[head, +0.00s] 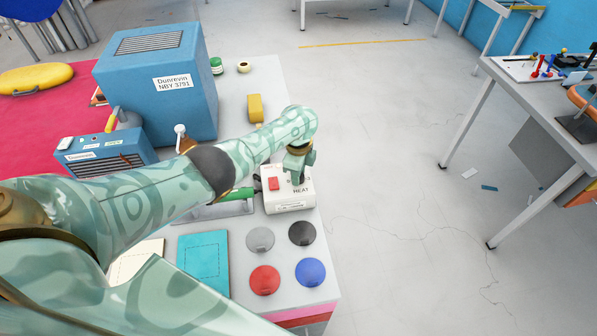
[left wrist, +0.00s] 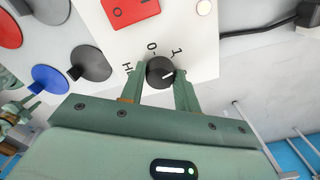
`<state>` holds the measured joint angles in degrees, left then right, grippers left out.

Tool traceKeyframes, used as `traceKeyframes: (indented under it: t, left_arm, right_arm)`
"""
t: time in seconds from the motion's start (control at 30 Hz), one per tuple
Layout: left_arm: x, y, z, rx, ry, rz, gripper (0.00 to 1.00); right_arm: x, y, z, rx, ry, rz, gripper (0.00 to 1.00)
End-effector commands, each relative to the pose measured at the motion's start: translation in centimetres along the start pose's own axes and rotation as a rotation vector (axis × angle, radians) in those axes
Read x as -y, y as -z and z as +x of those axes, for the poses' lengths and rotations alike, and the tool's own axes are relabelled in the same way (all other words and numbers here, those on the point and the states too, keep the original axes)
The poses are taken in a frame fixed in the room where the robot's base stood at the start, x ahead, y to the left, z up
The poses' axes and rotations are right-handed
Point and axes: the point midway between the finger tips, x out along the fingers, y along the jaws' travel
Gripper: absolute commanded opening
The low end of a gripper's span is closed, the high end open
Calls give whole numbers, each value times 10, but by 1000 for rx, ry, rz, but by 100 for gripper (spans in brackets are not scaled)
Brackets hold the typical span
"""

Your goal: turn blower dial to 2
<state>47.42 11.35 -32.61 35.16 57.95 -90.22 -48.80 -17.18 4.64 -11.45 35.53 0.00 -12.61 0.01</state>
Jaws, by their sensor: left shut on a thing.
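A white control box (head: 290,201) marked HEAT stands near the right edge of the grey table. It carries a red switch (head: 273,184), which also shows in the left wrist view (left wrist: 130,10). A black dial (left wrist: 159,71) with a white pointer line is on the box, with marks H, 0 and 1 around it. The pointer slants to the right in that view; I cannot read its exact setting. A mark 2 is not visible. My left gripper (head: 297,168) is over the box from above, its fingers (left wrist: 161,85) shut on the dial's sides. My right gripper is not in view.
Grey, black, red and blue discs (head: 265,280) lie in front of the box. A teal board (head: 203,262) is to their left. A blue machine (head: 158,80) stands behind my left arm, with a yellow block (head: 255,108) nearby.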

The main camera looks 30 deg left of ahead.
Motion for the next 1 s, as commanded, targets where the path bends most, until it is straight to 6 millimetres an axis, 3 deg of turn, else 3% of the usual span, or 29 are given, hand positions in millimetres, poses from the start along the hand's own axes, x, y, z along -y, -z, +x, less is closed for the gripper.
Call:
traceKeyframes:
  t: [0.6, 1.0]
  left_arm:
    - [-1, 1, 1, -3, -1, 550, 9]
    - [-1, 1, 1, -3, -2, 738, 9]
  right_arm:
    - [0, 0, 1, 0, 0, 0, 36]
    - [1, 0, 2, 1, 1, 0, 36]
